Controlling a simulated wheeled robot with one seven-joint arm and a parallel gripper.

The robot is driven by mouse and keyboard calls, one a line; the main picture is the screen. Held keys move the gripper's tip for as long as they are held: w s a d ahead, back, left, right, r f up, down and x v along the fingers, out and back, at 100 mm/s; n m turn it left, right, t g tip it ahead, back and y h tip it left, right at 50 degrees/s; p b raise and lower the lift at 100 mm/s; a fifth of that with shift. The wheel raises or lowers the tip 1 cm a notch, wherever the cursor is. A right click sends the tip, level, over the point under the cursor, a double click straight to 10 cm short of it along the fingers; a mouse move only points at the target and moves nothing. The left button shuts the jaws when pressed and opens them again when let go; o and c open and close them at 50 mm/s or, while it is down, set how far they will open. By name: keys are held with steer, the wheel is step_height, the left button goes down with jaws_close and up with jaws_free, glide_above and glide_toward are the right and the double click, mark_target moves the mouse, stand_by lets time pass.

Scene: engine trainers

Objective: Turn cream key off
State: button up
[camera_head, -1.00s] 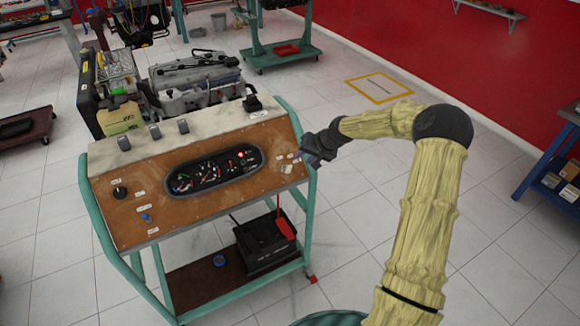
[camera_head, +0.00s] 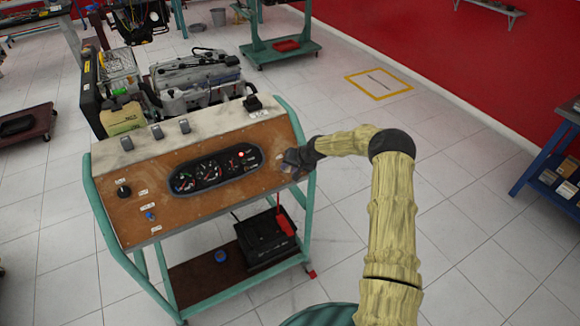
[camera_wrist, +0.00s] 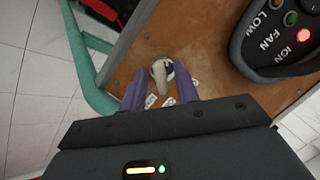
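The cream key (camera_wrist: 158,74) stands out from the brown panel, seen in the wrist view just beyond and between my fingertips. My gripper (camera_wrist: 160,72) has its two purple fingers apart, one on each side of the key, with a gap showing beside it. I cannot tell whether a finger touches the key. In the head view my gripper (camera_head: 294,160) is at the right end of the panel (camera_head: 200,205) and hides the key there.
The gauge cluster (camera_head: 215,168) is left of my gripper; a red IGN light (camera_wrist: 303,35) is lit. A teal frame (camera_wrist: 97,90) borders the panel. White labels (camera_wrist: 168,102) lie by the key. A black battery box (camera_head: 265,238) sits below.

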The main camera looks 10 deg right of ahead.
steer(key=shift+a, duration=0.15)
jaws_close()
steer(key=shift+w+n+b, duration=0.1)
steer(key=shift+n+b, duration=0.2)
steer(key=shift+b, duration=0.25)
steer(key=n+h+b, duration=0.1)
steer(key=n+b, duration=0.1)
steer(key=b, duration=0.1)
steer(key=shift+a+f+n+b, duration=0.1)
steer(key=shift+n+b, duration=0.2)
steer(key=shift+a+r+n+h+b, duration=0.15)
steer(key=shift+n+h+b, duration=0.65)
steer(key=shift+n+b, duration=1)
steer(key=shift+r, duration=0.1)
jaws_free()
